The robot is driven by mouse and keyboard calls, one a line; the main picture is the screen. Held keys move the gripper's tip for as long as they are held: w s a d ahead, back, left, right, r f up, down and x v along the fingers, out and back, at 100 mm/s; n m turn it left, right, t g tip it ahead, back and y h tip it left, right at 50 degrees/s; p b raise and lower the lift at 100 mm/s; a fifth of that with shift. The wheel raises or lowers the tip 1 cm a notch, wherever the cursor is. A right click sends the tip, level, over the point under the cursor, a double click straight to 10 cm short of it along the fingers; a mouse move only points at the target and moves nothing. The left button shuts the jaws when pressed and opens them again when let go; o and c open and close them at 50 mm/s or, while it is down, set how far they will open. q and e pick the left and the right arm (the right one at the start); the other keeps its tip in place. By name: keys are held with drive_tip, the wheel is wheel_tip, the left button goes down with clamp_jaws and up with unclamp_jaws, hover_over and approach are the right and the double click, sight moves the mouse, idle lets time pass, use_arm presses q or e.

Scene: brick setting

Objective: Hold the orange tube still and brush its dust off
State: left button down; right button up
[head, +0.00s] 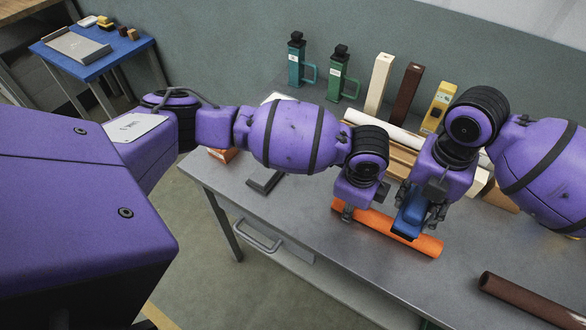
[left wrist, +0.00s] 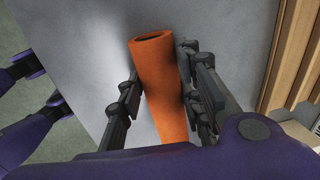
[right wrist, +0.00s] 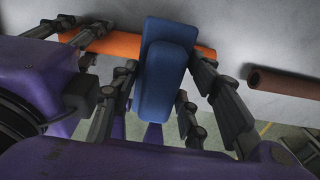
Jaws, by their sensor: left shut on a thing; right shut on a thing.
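The orange tube (head: 378,227) lies on the grey table near its front edge. It also shows in the left wrist view (left wrist: 164,95) and behind the brush in the right wrist view (right wrist: 115,43). My left gripper (head: 347,212) is shut around the tube's left part, a finger on each side (left wrist: 160,90). My right gripper (head: 420,225) is shut on a blue brush (head: 408,222), which shows large in the right wrist view (right wrist: 165,70). The brush is over the tube's right part; its bristles are hidden, and I cannot tell whether they touch. Dust is not clearly visible.
A brown tube (head: 530,300) lies at the table's right front. Behind the grippers are a white roll (head: 385,132) and wooden pieces. Teal (head: 298,62) and green (head: 340,75) bottle-like objects and upright blocks stand along the back. The table's front left is clear (head: 300,215).

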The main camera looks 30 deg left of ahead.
sight(421, 200)
use_arm(q)
drive_tip(key=shift+r, duration=0.1)
use_arm(e)
drive_tip(key=shift+r, duration=1.8)
use_arm(q)
drive_tip(key=c, duration=1.2)
unclamp_jaws()
drive_tip(key=shift+o, duration=0.2)
wheel_tip(421, 200, up, 12)
drive_tip(key=s, duration=0.1)
drive_tip(key=shift+s, duration=0.25)
use_arm(e)
drive_tip(key=shift+f, duration=0.1)
